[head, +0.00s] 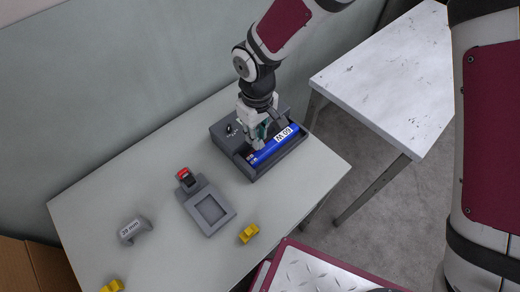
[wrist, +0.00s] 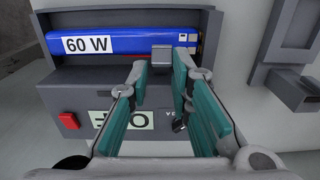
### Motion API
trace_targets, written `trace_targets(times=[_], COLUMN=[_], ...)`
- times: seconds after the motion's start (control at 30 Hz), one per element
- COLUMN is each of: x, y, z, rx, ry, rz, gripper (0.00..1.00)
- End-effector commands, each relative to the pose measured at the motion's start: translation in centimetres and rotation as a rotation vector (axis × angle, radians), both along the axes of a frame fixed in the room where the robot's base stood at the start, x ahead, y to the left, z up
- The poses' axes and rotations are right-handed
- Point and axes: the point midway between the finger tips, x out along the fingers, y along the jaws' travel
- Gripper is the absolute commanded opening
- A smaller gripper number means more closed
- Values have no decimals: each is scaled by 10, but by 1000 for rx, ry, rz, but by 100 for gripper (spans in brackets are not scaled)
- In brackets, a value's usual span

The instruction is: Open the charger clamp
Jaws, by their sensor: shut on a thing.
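The charger (head: 228,149) is a dark grey box on the pale table; it also fills the upper left of the wrist view (wrist: 62,90). A blue cylinder marked 60 W (head: 275,145) lies in its trough, and shows in the wrist view (wrist: 130,42). A small grey block, apparently the clamp (wrist: 162,57), overlaps the cylinder's near edge. My gripper (head: 262,134) reaches down over the charger from above. In the wrist view its teal-padded fingers (wrist: 161,68) are shut on the clamp, one on each side. The fingers hide the clamp in the head view.
A grey fixture with a square recess (head: 190,203) and a red-topped part (head: 184,174) stands left of the charger. A grey block with a printed label (head: 134,230) and yellow pieces (head: 249,233) lie on the table. The charger's front has a red button (wrist: 69,120). A white table (head: 390,75) is at right.

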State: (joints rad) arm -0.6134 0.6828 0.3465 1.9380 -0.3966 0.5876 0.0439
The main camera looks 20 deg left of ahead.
Motion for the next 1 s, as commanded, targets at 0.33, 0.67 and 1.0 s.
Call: trace_targets(times=[0.33, 0.67, 1.0], x=[6, 8, 8], y=[4, 10, 12], z=[3, 4, 5], rx=[2, 2, 1], ry=[-6, -7, -7], rz=[-3, -2, -2], gripper=[10, 10, 9])
